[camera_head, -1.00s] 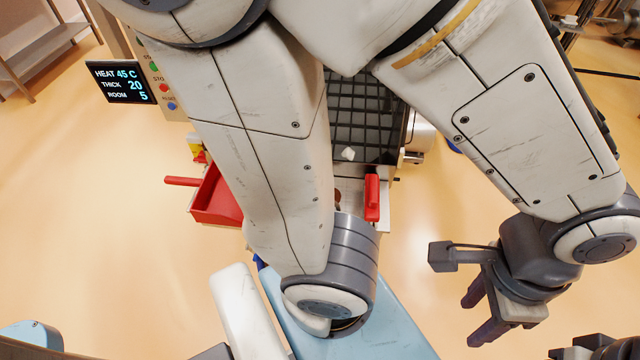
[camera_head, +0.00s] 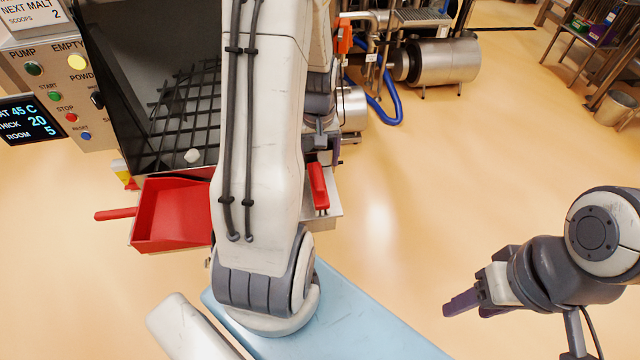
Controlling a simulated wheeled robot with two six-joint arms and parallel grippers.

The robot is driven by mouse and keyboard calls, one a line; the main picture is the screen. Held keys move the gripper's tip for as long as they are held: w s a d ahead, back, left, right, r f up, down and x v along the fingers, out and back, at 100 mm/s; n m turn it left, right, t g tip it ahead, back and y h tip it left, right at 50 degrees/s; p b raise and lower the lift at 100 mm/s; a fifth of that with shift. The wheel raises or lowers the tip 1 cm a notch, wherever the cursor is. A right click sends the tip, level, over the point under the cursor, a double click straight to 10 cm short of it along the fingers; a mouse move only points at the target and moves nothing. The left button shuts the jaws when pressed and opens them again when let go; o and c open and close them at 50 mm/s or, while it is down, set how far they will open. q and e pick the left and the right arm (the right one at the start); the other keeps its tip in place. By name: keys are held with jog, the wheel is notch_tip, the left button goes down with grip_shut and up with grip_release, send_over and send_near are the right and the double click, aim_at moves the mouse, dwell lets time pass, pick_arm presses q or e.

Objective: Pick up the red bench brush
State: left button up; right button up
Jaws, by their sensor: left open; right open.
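The red bench brush (camera_head: 318,187) is the narrow red piece on the small metal shelf (camera_head: 334,212) at the hopper's front. Its left side is partly hidden by my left arm. My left gripper (camera_head: 324,153) is open just beyond the brush's far end, pointing down. It is partly hidden by my forearm, and I cannot tell whether it touches the brush. My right gripper (camera_head: 462,304) is open and empty over the floor at lower right, well away from the brush.
A red scoop (camera_head: 172,212) with a handle pointing left hangs beside my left arm. A blue hose (camera_head: 385,108) and steel tank (camera_head: 445,60) stand behind.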

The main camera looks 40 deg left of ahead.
aim_at(317, 177)
pick_arm(q)
jog(key=f, duration=0.5)
jog(key=shift+s+a, duration=0.1)
jog(key=shift+a, duration=0.2)
jog(key=shift+w+d+f, duration=0.1)
jog(key=shift+f, duration=1.3)
jog(key=shift+w+f, duration=0.1)
jog(key=shift+f, duration=1.3)
grip_shut()
